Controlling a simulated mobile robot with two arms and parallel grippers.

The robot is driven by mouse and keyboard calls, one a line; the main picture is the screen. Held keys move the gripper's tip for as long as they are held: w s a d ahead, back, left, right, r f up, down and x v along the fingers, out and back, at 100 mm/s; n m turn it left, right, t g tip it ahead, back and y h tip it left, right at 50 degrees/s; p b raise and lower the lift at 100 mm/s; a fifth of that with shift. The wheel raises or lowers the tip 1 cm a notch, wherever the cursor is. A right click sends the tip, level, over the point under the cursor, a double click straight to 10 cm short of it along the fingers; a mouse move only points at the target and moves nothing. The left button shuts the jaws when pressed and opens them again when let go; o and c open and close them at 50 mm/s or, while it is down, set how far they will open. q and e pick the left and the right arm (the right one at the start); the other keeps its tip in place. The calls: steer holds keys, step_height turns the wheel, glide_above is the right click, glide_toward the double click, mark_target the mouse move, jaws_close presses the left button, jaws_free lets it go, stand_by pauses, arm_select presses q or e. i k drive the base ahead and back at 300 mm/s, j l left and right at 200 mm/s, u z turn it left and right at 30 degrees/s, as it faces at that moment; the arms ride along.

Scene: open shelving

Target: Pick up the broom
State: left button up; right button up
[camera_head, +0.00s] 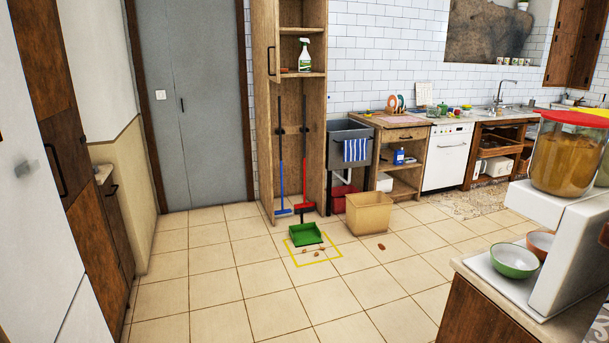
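Two long-handled tools stand upright in the tall open wooden cabinet at the back. One has a blue lower handle and a blue foot (283,212). The other has a red lower handle and a red head (304,206). Both look like cleaning tools; I cannot tell for certain which is the broom. Their upper handles are dark and appear to sit at black holders on the cabinet walls. A green dustpan (306,235) lies on the floor in front of the cabinet. Neither of my grippers is in view.
Small brown debris (318,251) lies inside a yellow square outline on the tiles. A tan bin (369,213) stands right of the dustpan. A counter (480,300) with bowls and a juice dispenser fills the lower right. Open tile floor lies before the cabinet.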

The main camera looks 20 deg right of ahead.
mark_target(310, 207)
steer(key=z, duration=0.4)
steer(key=i+j, duration=0.1)
steer(key=i, duration=6)
steer(key=l, duration=0.1)
